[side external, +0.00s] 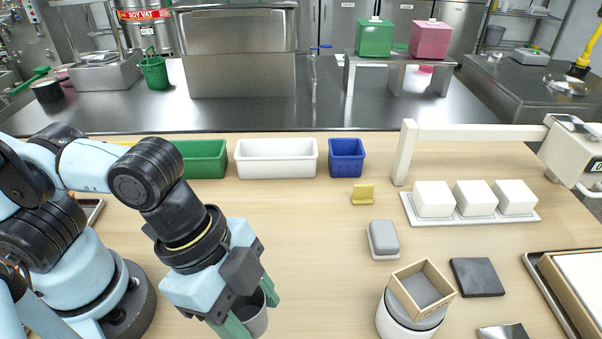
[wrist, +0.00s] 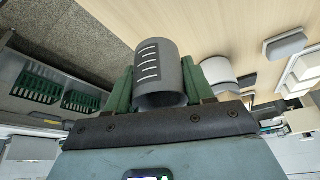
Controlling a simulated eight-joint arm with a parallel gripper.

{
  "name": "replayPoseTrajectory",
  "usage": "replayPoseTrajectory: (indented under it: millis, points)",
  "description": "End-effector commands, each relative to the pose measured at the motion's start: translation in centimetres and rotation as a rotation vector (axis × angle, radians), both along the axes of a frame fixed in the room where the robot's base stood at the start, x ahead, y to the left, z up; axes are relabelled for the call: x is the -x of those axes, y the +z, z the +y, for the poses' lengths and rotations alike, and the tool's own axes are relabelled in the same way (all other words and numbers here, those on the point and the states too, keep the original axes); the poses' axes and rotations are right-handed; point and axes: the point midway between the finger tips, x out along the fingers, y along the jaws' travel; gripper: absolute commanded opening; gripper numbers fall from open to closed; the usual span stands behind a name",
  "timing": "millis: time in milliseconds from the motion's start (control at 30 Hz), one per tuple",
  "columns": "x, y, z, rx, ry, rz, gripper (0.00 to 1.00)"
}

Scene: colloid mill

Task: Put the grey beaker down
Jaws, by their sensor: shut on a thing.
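The grey beaker (side external: 254,321) is between the green fingers of my gripper (side external: 252,311), low at the front of the table in the side view. Its lower end is near the bottom edge of the picture, so I cannot tell whether it touches the table. In the wrist view the beaker (wrist: 158,72) shows white graduation marks on its wall, with a green finger pressed against each side. My gripper (wrist: 166,88) is shut on it.
Right of the beaker stands a white round container (side external: 392,322) with a wooden frame (side external: 427,285) on top. A grey block (side external: 383,238), a dark slab (side external: 477,277) and a yellow piece (side external: 363,194) lie beyond. Green, white (side external: 276,159) and blue (side external: 346,158) bins line the back. The middle table is clear.

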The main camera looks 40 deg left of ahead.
Motion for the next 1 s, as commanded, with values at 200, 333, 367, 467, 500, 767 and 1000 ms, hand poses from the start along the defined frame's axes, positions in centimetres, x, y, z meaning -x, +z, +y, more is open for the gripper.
replayPoseTrajectory:
  millis: [200,333,367,467,500,767,1000]
  points:
    - [-3.3,-1.9,1.3,-0.001,0.01,0.001,0.24]
    - [-4.8,-2.9,1.8,0.0,0.007,0.0,0.24]
    - [-5.2,-3.2,2.0,0.0,0.008,0.001,0.24]
    - [-6.3,-3.9,2.4,0.0,0.005,0.0,0.24]
    - [-6.7,-4.2,2.6,-0.001,0.006,0.001,0.24]
    - [-9.2,-5.8,3.5,0.0,0.004,-0.001,0.24]
    - [-10.0,-6.5,3.9,0.001,0.001,0.001,0.24]
